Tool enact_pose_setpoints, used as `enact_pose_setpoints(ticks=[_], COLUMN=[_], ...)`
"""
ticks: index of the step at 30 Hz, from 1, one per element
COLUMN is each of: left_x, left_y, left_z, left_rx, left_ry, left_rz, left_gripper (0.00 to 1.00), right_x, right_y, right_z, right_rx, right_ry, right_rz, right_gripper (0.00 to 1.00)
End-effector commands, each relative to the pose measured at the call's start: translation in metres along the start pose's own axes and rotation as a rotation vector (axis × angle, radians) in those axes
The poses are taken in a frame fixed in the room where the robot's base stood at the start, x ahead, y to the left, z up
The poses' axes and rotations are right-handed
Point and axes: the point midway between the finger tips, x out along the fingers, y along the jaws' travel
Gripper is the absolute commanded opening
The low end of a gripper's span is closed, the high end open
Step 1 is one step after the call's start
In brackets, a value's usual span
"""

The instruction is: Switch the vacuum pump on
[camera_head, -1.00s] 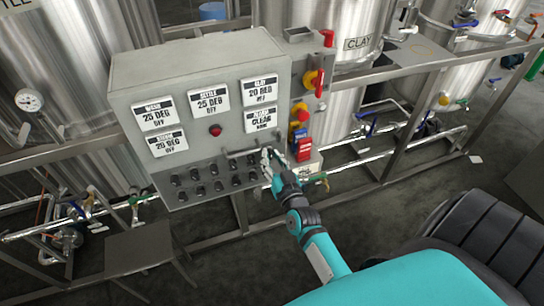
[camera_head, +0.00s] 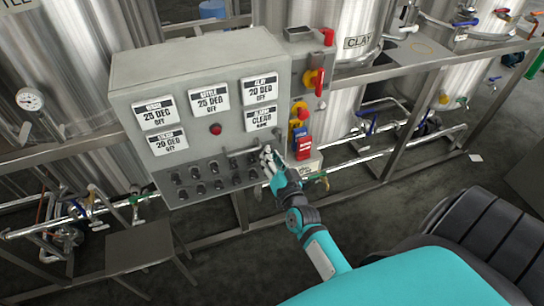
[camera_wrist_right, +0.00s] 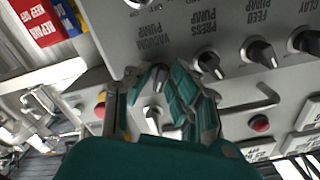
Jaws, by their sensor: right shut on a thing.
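The vacuum pump knob (camera_wrist_right: 157,76) is a black rotary switch on a grey panel. In the right wrist view it sits under the upside-down label "VACUUM PUMP" (camera_wrist_right: 152,38), between the fingers. My right gripper (camera_wrist_right: 155,82) is shut on this knob. In the head view my right gripper (camera_head: 268,157) is at the right end of the control panel's (camera_head: 200,58) lower knob rows, where its fingers hide the knob. The knob's exact angle is hard to tell. My left gripper is in neither view.
The press pump knob (camera_wrist_right: 209,64) and feed pump knob (camera_wrist_right: 262,54) are close beside the fingers. A bar handle (camera_wrist_right: 250,104) stands off the panel. Red and yellow switches (camera_head: 315,80) line the panel's right side. Steel tanks (camera_head: 205,25) and pipes stand behind.

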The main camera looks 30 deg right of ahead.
Motion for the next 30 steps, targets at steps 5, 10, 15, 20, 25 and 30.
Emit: enact_pose_setpoints(ticks=[5, 10, 15, 20, 25, 30], left_x=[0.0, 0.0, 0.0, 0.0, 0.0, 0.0], left_y=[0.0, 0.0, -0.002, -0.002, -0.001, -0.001], left_z=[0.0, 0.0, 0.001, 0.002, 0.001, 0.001], left_rx=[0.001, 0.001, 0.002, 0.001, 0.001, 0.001], left_ry=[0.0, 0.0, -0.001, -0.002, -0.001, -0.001], left_rz=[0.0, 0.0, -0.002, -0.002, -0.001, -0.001], left_gripper=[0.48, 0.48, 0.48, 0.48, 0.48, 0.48], right_x=[0.0, 0.0, 0.0, -0.011, -0.043, -0.08], right_y=[-0.001, -0.001, 0.0, 0.0, 0.001, 0.0], right_z=[-0.001, -0.001, 0.0, 0.001, 0.001, 0.001], right_rx=[0.0, 0.0, -0.001, -0.002, -0.002, -0.002], right_ry=[0.002, 0.001, 0.001, -0.001, -0.003, -0.003], right_rz=[-0.001, -0.001, -0.001, 0.0, 0.001, 0.001], right_gripper=[0.0, 0.33, 0.33, 0.33, 0.33, 0.33])
